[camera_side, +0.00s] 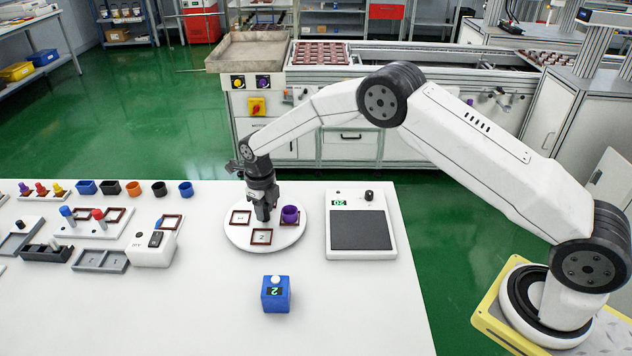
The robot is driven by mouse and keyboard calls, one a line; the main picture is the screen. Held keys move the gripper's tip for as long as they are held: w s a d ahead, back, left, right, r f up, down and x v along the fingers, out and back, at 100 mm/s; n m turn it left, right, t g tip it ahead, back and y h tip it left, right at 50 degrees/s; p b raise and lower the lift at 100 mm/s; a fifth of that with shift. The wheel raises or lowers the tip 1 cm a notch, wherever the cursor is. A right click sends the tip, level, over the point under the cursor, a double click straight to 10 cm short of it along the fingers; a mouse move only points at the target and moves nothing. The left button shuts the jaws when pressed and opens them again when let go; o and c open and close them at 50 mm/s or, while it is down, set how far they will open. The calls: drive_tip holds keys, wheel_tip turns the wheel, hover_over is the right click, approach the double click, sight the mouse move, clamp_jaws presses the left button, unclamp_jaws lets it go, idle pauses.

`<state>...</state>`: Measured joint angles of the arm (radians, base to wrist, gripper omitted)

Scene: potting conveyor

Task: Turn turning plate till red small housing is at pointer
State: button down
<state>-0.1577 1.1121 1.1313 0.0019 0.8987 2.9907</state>
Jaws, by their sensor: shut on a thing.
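The white round turning plate (236,234) lies on the table left of the scale. I cannot make out a red small housing or a pointer; my gripper covers the plate's back part.
A scale (361,228) stands right of the plate. A blue box (276,296) with a white button and a display stands in front. At the left are grey fixtures (100,260), a white switch box (152,248) and several coloured cups.

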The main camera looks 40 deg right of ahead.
sight(264, 205)
idle(0.4)
drive_tip(key=shift+c, duration=1.8)
unclamp_jaws()
drive_tip(key=shift+r, duration=0.1)
drive_tip(key=shift+r, duration=3.85)
